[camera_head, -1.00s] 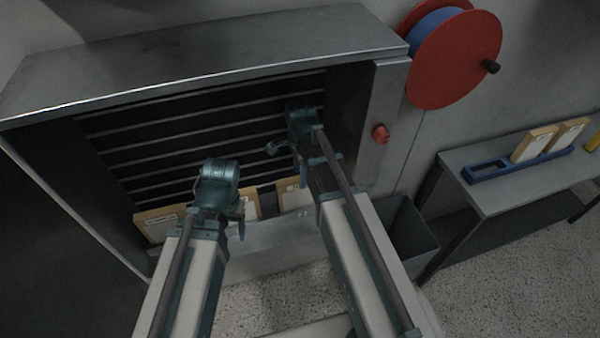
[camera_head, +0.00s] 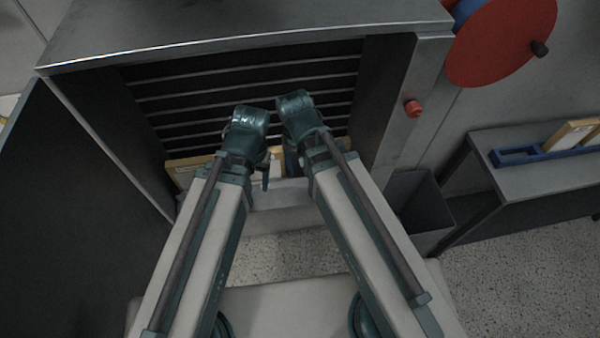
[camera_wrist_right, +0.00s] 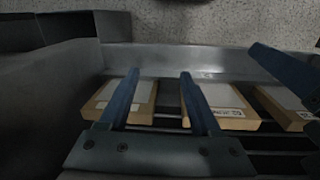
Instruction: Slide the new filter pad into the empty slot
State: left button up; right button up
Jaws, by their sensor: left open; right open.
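Cream filter pads with tan frames sit in a row low in the open grey cabinet (camera_head: 250,30). In the head view, one pad (camera_head: 183,172) shows at the left, another (camera_head: 275,165) behind my grippers. In the right wrist view they are a left pad (camera_wrist_right: 140,113), a middle pad (camera_wrist_right: 222,98) and a right pad (camera_wrist_right: 285,103), with a dark gap (camera_wrist_right: 170,97) between left and middle. My right gripper (camera_head: 290,158) is open and empty; its fingers straddle this gap in the wrist view (camera_wrist_right: 160,74). My left gripper (camera_head: 265,172) is open beside it, its tips partly hidden.
A side table (camera_head: 530,180) at the right carries a blue rack (camera_head: 515,155) with an open left bay and a pad (camera_head: 572,133). A red reel (camera_head: 500,45) and red knob (camera_head: 413,108) are on the wall side. A dark bin (camera_head: 415,205) stands below.

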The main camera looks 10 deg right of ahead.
jog(key=s+n, duration=0.1)
jog(key=n, duration=0.1)
jog(key=s+a+n, duration=0.1)
jog(key=s+n, duration=0.1)
jog(key=shift+a, duration=0.2)
